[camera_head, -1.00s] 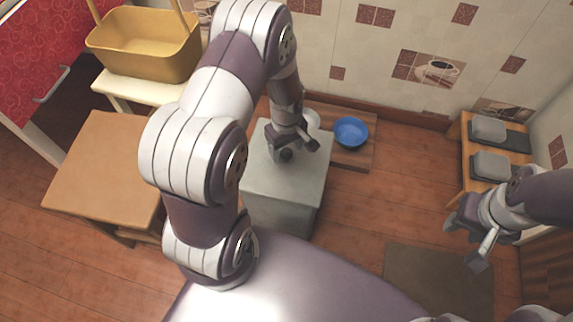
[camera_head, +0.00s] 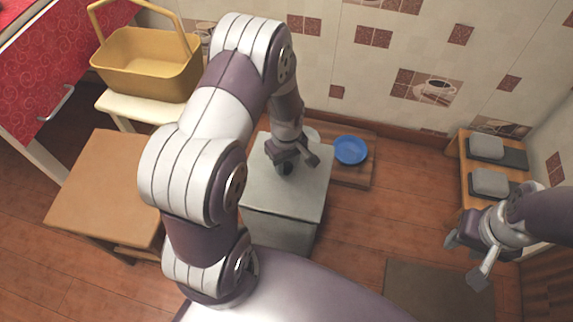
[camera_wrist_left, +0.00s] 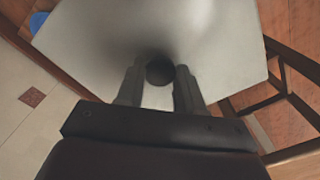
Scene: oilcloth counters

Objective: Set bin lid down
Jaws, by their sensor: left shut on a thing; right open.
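The grey bin (camera_head: 280,232) stands on the floor in the middle of the head view. Its flat light-grey lid (camera_head: 300,196) shows at the top of it; I cannot tell whether the lid rests on the rim or is just above it. My left gripper (camera_head: 287,165) points down over the lid and is shut on its dark round knob. In the left wrist view the knob (camera_wrist_left: 160,71) sits between the two fingers (camera_wrist_left: 158,85), with the lid (camera_wrist_left: 215,40) spread beyond them. My right gripper (camera_head: 464,260) is open and empty at the right, away from the bin.
A brown wooden table (camera_head: 105,185) stands left of the bin. A yellow basket (camera_head: 150,65) sits on a cream stool (camera_head: 140,107) behind it. A blue bowl (camera_head: 350,150) is on a low wooden board behind the bin. A brown mat (camera_head: 425,290) lies on the floor at right.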

